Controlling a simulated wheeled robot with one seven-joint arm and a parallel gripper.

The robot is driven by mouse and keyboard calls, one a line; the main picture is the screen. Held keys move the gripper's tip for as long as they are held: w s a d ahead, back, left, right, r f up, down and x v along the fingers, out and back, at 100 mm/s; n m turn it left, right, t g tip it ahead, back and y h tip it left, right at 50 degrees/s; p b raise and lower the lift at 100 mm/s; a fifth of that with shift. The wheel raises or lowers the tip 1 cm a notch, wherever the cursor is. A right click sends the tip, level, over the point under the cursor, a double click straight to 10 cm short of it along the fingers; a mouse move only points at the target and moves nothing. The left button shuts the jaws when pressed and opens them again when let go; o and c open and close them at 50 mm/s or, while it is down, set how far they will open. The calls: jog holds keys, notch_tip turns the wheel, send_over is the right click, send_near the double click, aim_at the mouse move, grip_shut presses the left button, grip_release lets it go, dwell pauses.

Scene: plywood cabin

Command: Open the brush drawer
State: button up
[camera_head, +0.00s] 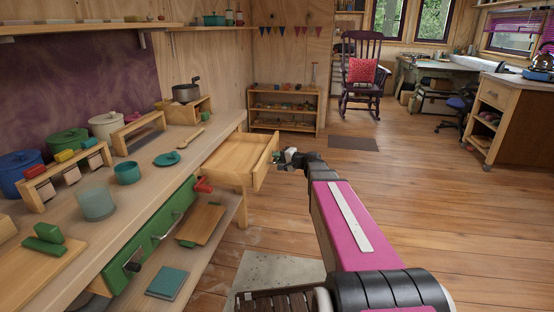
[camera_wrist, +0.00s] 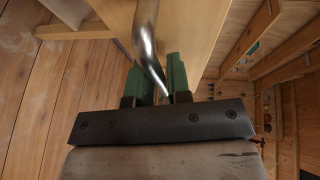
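The wooden drawer (camera_head: 238,158) is pulled well out from under the right end of the workbench, and its inside looks empty in the head view. My gripper (camera_head: 283,157) is at the drawer's front panel. In the wrist view a curved metal handle (camera_wrist: 148,38) stands on the drawer's wooden front (camera_wrist: 190,28). The two green fingers of my gripper (camera_wrist: 160,82) are on either side of the handle and look closed on it. The far end of the handle is hidden behind the fingers.
The workbench (camera_head: 190,138) carries pots and toy blocks. A green drawer front (camera_head: 155,235) and a lower shelf are below it. A small shelf (camera_head: 284,108), a rocking chair (camera_head: 361,75) and a wooden cabinet (camera_head: 510,115) stand farther off. The floor (camera_head: 420,185) to the right is clear.

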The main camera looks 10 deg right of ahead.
jog(key=shift+o, duration=1.1)
jog(key=v, duration=1)
jog(key=shift+s+d+r, duration=0.2)
jog(key=shift+s+d, duration=0.05)
jog(key=shift+s, duration=0.05)
jog(key=s+a+f+n+g+h, duration=0.2)
jog(key=s+f+g+h, duration=0.3)
jog(key=s+f, duration=0.4)
jog(key=s+a+f+n+g+h, duration=0.2)
jog(key=s+f+n+g+h, duration=0.3)
jog(key=s+f, duration=0.5)
jog(key=shift+s+a+f+n+g+h, duration=0.35)
jog(key=shift+f+g+h, duration=0.15)
jog(key=shift+f+h, duration=0.35)
